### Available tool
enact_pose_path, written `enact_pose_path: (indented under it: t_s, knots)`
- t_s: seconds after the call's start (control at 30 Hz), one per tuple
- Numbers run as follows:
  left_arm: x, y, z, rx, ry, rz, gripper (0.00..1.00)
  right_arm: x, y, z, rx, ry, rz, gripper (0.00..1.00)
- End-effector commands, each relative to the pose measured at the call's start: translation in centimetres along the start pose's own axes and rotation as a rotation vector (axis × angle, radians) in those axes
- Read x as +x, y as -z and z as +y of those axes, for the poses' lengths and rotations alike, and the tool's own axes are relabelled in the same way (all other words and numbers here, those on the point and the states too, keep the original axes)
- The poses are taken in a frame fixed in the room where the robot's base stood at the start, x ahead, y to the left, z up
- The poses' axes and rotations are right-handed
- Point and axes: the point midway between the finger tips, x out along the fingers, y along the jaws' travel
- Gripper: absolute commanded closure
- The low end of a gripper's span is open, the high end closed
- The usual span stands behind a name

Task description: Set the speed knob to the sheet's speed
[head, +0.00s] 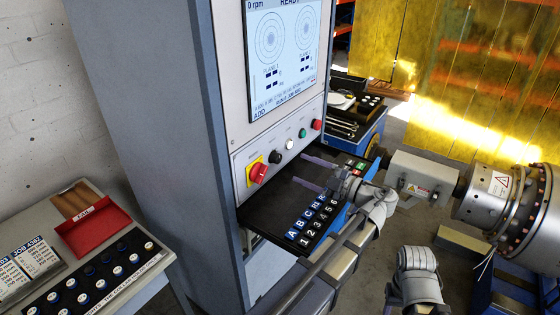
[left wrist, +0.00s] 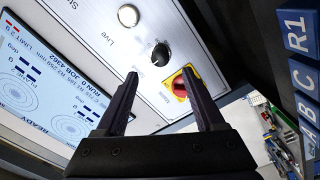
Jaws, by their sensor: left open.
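The black speed knob (head: 275,157) sits on the machine's control panel, between the red-and-yellow switch (head: 258,173) and a white button. It also shows in the left wrist view (left wrist: 160,54), with a small pale mark; its exact setting is too small to read. My left gripper (head: 298,169) is open and empty, over the black key shelf in front of the panel. In the left wrist view its two fingertips (left wrist: 159,72) point at the panel, apart from the knob. The job sheet (head: 32,255), headed JOB 4362, lies at the lower left; its speed is unreadable.
The screen (head: 285,60) reads 0 rpm and READY. Green (head: 302,132) and red (head: 316,125) buttons are on the panel. A shelf with blue lettered keys (head: 305,222) juts out below. A red tray (head: 94,226) and dark round weights lie on the left table.

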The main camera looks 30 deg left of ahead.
Motion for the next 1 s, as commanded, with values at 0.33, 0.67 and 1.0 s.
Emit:
enact_pose_path:
  t_s: [0.33, 0.67, 1.0]
  knots:
    - [4.8, 0.1, -0.1, 0.002, 0.003, 0.003, 0.30, 0.0, 0.0, 0.0, 0.000, 0.000, 0.000, 0.50]
    - [7.6, 0.0, -0.1, 0.003, 0.002, 0.000, 0.30, 0.0, 0.0, 0.0, 0.000, 0.000, 0.000, 0.50]
    - [7.7, 0.0, 0.0, 0.003, 0.001, -0.001, 0.36, 0.0, 0.0, 0.0, 0.000, 0.000, 0.000, 0.50]
